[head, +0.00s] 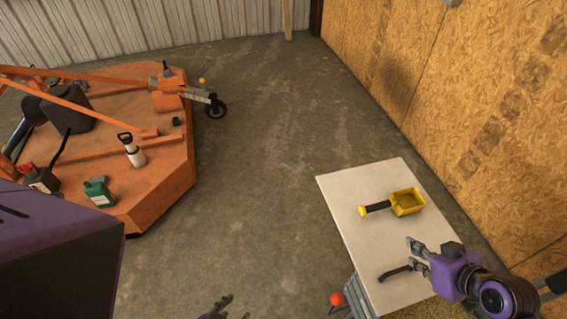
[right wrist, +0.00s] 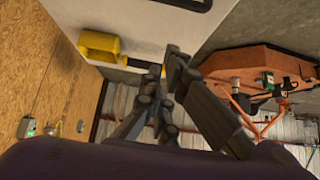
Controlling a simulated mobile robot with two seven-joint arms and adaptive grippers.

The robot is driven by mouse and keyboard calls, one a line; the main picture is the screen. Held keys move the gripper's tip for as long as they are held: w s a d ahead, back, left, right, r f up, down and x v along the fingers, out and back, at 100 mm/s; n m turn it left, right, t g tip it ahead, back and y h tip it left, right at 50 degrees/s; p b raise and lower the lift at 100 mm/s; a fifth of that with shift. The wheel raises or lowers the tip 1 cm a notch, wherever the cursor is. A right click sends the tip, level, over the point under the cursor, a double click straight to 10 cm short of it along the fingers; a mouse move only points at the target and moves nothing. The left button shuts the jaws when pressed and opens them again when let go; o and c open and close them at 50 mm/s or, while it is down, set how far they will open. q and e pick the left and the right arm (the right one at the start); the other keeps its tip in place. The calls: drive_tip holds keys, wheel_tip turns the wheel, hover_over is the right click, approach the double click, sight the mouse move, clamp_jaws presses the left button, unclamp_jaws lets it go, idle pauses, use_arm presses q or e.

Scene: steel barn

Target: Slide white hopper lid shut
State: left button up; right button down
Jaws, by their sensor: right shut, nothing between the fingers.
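The white hopper lid (head: 350,195) is a flat pale panel at the right of the head view, over a grey ribbed body (head: 358,292). A curved black handle (head: 396,272) shows on its near part; a dark bar at the top of the right wrist view (right wrist: 170,4) looks like this handle. My right gripper (head: 412,246) is shut and empty over the lid, just beyond the handle; contact cannot be told. My left gripper (head: 237,307) shows only partly at the bottom edge, fingers apart, away from the lid. The lid's track and any opening are not visible.
A yellow scoop (head: 408,202) with a black grip lies on the lid. An orange ball (head: 336,299) is by the hopper's left side. An orange mower deck (head: 165,165) carrying bottles stands left. A wooden wall (head: 470,100) borders the right. Concrete floor between is clear.

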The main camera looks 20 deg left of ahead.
drive_tip(key=x, duration=0.8)
drive_tip(key=shift+w+a+f, duration=0.1)
drive_tip(key=shift+w, duration=0.1)
drive_tip(key=shift+f, duration=0.55)
drive_tip(key=shift+s+d+p, duration=0.3)
drive_tip(key=shift+s+d, duration=0.5)
drive_tip(key=shift+s+d+f, duration=0.1)
drive_tip(key=shift+s+d, duration=0.2)
drive_tip(key=shift+s, duration=0.2)
use_arm(q)
drive_tip(key=shift+w+d+r, duration=0.2)
drive_tip(key=shift+w+r, duration=0.3)
drive_tip(key=shift+w, duration=0.1)
use_arm(e)
drive_tip(key=shift+f, duration=0.1)
